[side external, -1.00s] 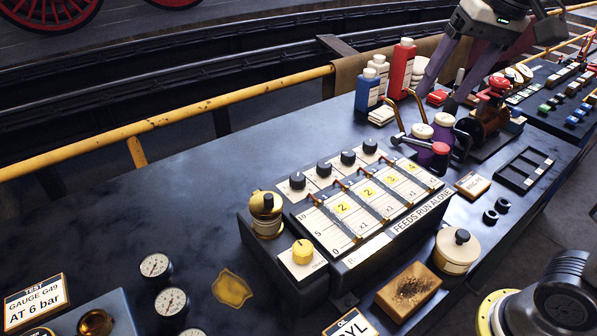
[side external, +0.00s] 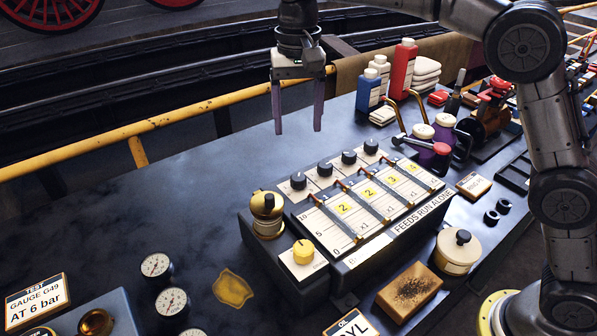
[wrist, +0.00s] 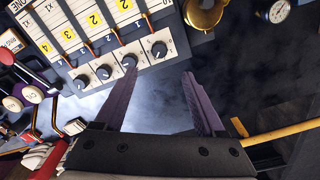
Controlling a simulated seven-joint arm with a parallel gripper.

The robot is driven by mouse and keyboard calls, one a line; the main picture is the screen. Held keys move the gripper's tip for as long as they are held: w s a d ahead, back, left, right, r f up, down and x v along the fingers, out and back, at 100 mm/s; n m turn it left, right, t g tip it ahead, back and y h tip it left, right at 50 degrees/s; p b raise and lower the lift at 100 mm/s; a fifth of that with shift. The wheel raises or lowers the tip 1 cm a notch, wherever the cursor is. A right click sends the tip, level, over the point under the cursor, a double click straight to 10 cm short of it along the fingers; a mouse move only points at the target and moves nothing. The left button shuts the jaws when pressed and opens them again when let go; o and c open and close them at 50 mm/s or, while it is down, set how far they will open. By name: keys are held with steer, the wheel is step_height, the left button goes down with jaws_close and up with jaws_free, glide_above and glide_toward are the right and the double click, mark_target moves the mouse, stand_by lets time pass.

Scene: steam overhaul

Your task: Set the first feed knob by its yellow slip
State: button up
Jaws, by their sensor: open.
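The feed panel (side external: 345,257) is a dark box with a white scale plate and a row of black knobs along its far edge. The leftmost knob (side external: 298,181), by the brass pot, also shows in the wrist view (wrist: 159,49). In its column is a yellow slip (side external: 342,208) reading 2. The other slips read 2, 3 and 4. My gripper (side external: 298,130) is open and empty, pointing down, above and beyond that knob in the side view. In the wrist view the knob lies just ahead, between the lines of the fingers (wrist: 160,72).
A brass pot (side external: 267,215) with a black top stands close beside the leftmost knob. A yellow knob (side external: 303,251) sits on the panel's near left corner. Bottles (side external: 367,90) stand behind the panel. A yellow rail (side external: 230,102) runs behind the bench. The bench top left of the panel is mostly clear.

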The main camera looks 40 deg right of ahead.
mark_target(298, 177)
step_height(298, 177, down, 12)
steer(key=shift+f, duration=0.25)
stand_by(0.3)
jaws_close()
